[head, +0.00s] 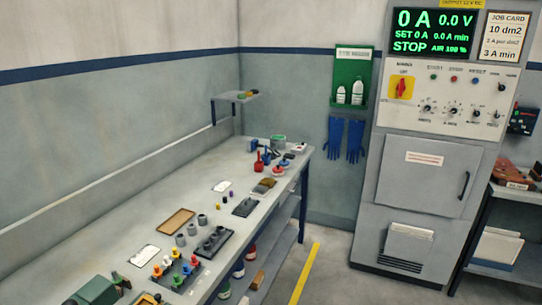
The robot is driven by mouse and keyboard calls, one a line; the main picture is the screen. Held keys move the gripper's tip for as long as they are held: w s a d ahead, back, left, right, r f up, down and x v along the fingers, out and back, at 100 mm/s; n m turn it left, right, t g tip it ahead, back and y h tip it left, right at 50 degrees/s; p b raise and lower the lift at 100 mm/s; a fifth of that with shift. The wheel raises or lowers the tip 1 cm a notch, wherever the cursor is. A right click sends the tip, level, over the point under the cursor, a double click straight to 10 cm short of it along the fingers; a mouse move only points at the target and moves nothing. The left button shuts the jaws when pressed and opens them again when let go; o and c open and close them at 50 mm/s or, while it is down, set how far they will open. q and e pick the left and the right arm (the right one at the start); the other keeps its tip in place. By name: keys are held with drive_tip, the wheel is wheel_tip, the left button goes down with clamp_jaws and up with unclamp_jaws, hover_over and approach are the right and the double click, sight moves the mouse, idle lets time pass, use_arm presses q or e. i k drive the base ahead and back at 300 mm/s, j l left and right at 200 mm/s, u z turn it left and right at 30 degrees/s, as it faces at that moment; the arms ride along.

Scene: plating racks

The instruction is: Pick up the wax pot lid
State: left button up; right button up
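The wax pot lid cannot be picked out with certainty at this size. At the far end of the long grey workbench (130,226) stands a small cluster of things. In it are a pale pot with a green rim (278,140), upright red items (258,162), a low round red item (278,170) and small dark blue items. Which of these is the wax pot or its lid I cannot tell. Neither of my grippers is in view.
The bench holds a brown tray (177,222), grey cylinders, a dark fixture and coloured pegs. A grey control cabinet (428,165) stands right, with a shelf rack (500,230) beside it. Open floor with a yellow line (305,274) lies between bench and cabinet.

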sight(273, 157)
drive_tip(key=i+l+z, duration=0.2)
drive_tip(key=i, duration=0.15)
drive_tip(key=i+l+z, duration=0.2)
drive_tip(key=i, duration=0.2)
drive_tip(key=i+z, duration=0.25)
drive_tip(key=i, duration=1.45)
drive_tip(key=i+l+u, duration=0.1)
drive_tip(key=i+u, duration=0.3)
drive_tip(key=i+l+u, duration=0.15)
drive_tip(key=i+u, duration=0.15)
drive_tip(key=u, duration=0.15)
drive_tip(key=i+l+u, duration=0.4)
drive_tip(key=k+j, duration=0.1)
